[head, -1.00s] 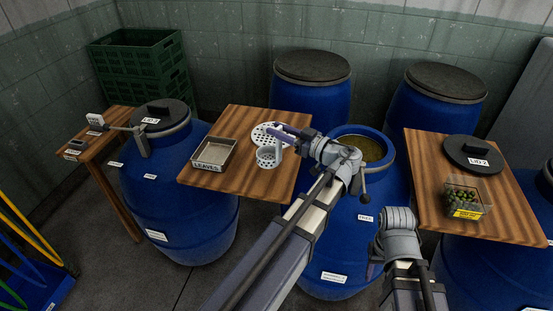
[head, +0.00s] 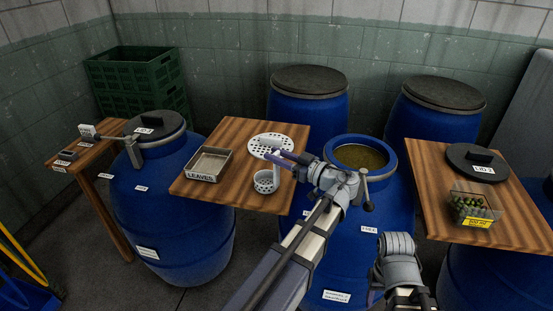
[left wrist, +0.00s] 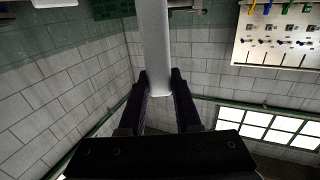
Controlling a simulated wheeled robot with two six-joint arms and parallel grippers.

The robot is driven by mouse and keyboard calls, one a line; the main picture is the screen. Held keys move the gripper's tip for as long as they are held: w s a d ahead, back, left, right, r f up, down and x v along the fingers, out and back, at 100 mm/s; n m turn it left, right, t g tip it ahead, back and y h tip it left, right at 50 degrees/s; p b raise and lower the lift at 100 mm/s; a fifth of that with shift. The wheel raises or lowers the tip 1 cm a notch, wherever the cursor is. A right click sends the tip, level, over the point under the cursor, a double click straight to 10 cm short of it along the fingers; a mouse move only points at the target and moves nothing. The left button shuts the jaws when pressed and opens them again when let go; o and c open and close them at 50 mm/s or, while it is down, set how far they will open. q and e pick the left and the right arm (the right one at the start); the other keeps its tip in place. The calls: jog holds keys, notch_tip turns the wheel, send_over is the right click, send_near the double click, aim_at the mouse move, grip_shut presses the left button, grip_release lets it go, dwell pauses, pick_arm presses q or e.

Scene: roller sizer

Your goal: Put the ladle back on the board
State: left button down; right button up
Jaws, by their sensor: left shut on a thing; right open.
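The ladle is a pale perforated cup (head: 265,183) with a straight light handle. My left gripper (head: 285,157) is shut on the handle. In the left wrist view the handle (left wrist: 155,45) stands between the two dark fingers and its cup is out of the picture. The cup shows over the front right part of the middle wooden board (head: 237,194); I cannot tell whether it touches the wood. My right gripper (head: 374,288) is low at the front of the open barrel, mostly hidden by its wrist, and open.
On the middle board are a metal tray labelled LEAVES (head: 208,164) and a white perforated disc (head: 262,139). An open blue barrel (head: 372,222) stands right of it. The right board (head: 427,184) holds LID 2 (head: 476,160) and a clear box of green pieces (head: 477,207).

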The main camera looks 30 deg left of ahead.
pick_arm(q)
jog(key=shift+f, duration=0.15)
jog(key=c, duration=0.6)
grip_release()
jog(key=shift+r, duration=0.2)
